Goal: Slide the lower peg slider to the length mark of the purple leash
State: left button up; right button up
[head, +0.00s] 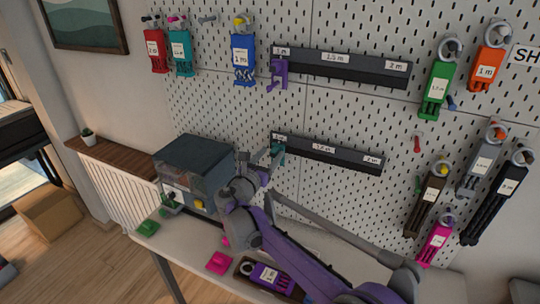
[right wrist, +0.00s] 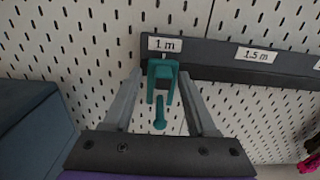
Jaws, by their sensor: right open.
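The lower rail (head: 347,154) on the pegboard carries 1 m, 1.5 m and 2 m labels. Its teal peg slider (head: 279,150) is at the 1 m end; in the right wrist view the slider (right wrist: 162,72) hangs just under the 1 m label (right wrist: 166,44), with a teal peg (right wrist: 160,113) below. My right gripper (right wrist: 160,100) is open, one finger on each side of the slider, with visible gaps. In the head view the right gripper (head: 270,158) is at the rail's left end. The purple leash (head: 267,273) lies on the table; its label is too small to read. My left gripper is not in view.
The upper rail (head: 345,69) has a purple slider (head: 277,75) at 1 m. Coloured leashes hang at both sides of the pegboard. A dark grey box-shaped machine (head: 195,160) stands left of the lower rail. Pegboard right of the slider is clear along the lower rail.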

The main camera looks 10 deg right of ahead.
jog(key=b+v, duration=0.1)
jog(key=v, duration=0.9)
jog(key=shift+s+a, duration=0.2)
jog(key=shift+a, duration=0.1)
jog(key=s+d+f+m+g+y+p, duration=0.1)
jog(key=s+d+f+m+g, duration=0.3)
jog(key=s+d+m, duration=0.4)
jog(key=s+d+f+m+g+y, duration=0.1)
jog(key=s+d+f+m+g, duration=0.3)
jog(key=s+d+m, duration=0.4)
jog(key=s+f+m+g+y, duration=0.1)
jog(key=s+f+m+y, duration=0.2)
jog(key=s+f+m, duration=0.2)
jog(key=s+f+m+g+y+p, duration=0.1)
jog(key=s+f+m+y, duration=0.3)
jog(key=s+m, duration=0.4)
jog(key=s+f, duration=0.1)
jog(key=s, duration=0.4)
jog(key=shift+a+m, duration=0.4)
